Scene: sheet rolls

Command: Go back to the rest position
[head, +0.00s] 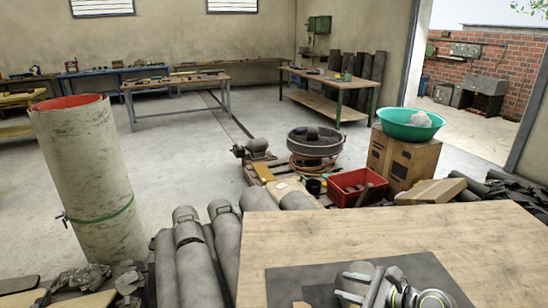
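My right gripper (350,284) shows at the bottom edge of the head view, over a dark grey sheet (290,285) on a wooden table (300,235). It is metallic and partly cut off by the frame. I cannot tell whether its fingers are apart, and I see nothing clearly held in it. My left gripper is not in view. Several dark grey sheet rolls (197,265) stand or lean together left of the table.
Behind the table are a red crate (356,188), a cardboard box (403,158) with a green basin (410,124), and a round dark pan (315,143). Open floor (180,150) lies between the drum and the workbenches.

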